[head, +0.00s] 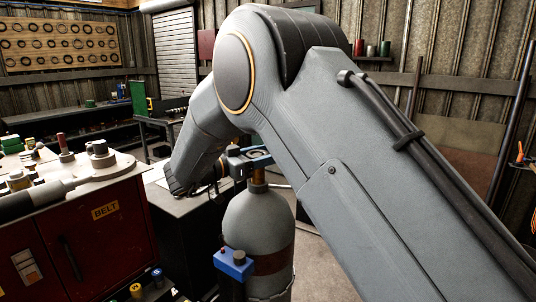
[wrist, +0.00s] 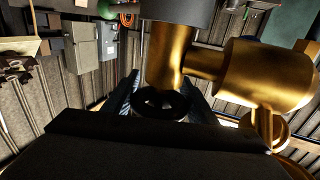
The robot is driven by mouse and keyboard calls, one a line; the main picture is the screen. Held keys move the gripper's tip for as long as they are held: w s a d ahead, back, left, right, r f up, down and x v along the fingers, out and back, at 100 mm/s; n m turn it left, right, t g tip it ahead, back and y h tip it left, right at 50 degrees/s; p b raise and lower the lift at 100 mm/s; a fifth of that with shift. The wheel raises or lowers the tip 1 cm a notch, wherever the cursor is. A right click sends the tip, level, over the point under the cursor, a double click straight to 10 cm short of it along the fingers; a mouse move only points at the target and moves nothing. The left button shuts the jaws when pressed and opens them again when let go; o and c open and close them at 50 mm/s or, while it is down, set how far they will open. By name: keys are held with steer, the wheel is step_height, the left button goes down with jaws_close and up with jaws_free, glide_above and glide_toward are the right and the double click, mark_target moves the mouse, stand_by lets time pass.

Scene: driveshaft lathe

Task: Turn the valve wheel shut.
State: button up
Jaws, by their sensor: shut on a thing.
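The valve wheel (wrist: 163,101) is a small dark ring at the end of a brass valve (wrist: 168,65), seen in the wrist view. In the head view the brass neck (head: 258,175) tops a grey gas cylinder (head: 258,222), which stands upright. My gripper (wrist: 161,96) has its blue fingers on both sides of the wheel and is shut on it. My gripper also shows above the cylinder in the head view (head: 254,156). My arm hides part of the cylinder's right side, and my wrist covers the bottom of the wrist view.
A red cabinet (head: 85,240) marked BELT stands at the left, with parts on its top. A blue box (head: 234,262) is in front of the cylinder. A workbench (head: 75,126) runs along the back wall. Some bare floor (head: 320,262) shows right of the cylinder.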

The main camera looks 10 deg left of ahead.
mark_target(258, 156)
steer(key=o, duration=1.1)
steer(key=shift+w+d+r, duration=0.1)
steer(key=shift+c, duration=0.2)
steer(key=shift+s+a, duration=0.3)
steer(key=b+v, duration=0.3)
steer(key=v, duration=0.4)
